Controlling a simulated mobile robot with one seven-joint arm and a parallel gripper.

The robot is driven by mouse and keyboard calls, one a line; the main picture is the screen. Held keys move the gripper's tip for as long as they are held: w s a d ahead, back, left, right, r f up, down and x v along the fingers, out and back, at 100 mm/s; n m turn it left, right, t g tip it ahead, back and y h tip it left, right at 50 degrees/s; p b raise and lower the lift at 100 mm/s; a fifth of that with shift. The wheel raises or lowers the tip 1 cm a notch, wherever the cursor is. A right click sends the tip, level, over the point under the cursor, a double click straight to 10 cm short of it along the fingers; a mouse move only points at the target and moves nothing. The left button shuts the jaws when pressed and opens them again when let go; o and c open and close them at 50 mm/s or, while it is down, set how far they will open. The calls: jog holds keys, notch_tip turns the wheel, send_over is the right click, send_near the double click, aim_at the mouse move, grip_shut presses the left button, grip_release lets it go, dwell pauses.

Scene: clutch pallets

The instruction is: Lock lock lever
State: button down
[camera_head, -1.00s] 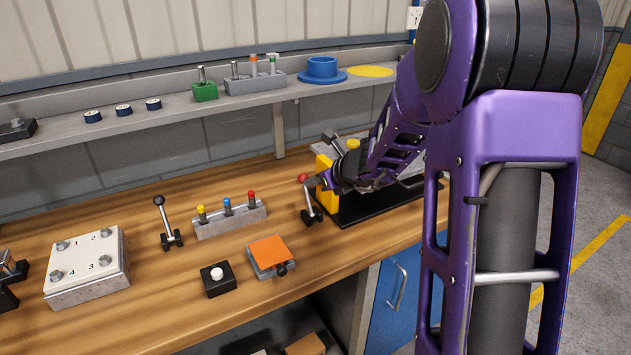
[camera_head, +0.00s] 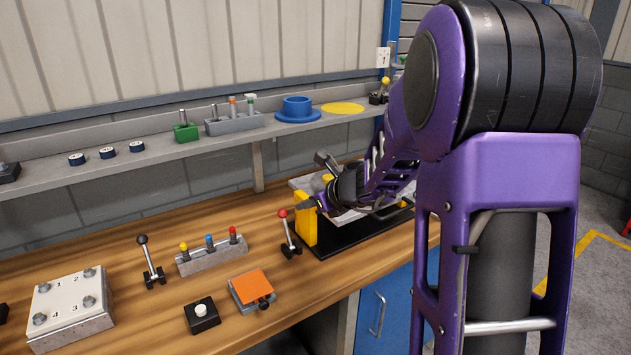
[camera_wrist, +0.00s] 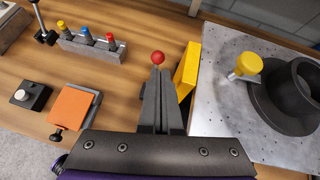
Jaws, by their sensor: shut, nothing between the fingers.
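A lever with a red knob (camera_head: 283,213) stands on a black base on the bench, left of a yellow block (camera_head: 305,218). In the wrist view the red knob (camera_wrist: 158,58) shows just past my fingertips. My gripper (camera_wrist: 157,72) is shut and empty, its fingers pointing toward that knob; I cannot tell whether they touch it. In the head view my gripper (camera_head: 309,204) is over the yellow block's side, partly hidden by my wrist. A second lever with a black knob (camera_head: 142,239) stands farther left. Which lever is the lock lever is not marked.
A metal plate (camera_wrist: 213,118) carries a yellow-knobbed part (camera_wrist: 247,65) and a black ring (camera_wrist: 290,95), right of my gripper. A pin block (camera_head: 212,255), an orange-topped block (camera_head: 250,287) and a button box (camera_head: 201,316) stand left. Bench between them is clear.

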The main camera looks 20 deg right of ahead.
notch_tip(320, 180, up, 6)
jog(key=s+d, duration=0.1)
jog(key=shift+s+d+f+p, duration=0.2)
jog(key=shift+s+d+p, duration=0.05)
jog(key=shift+d+p, duration=0.05)
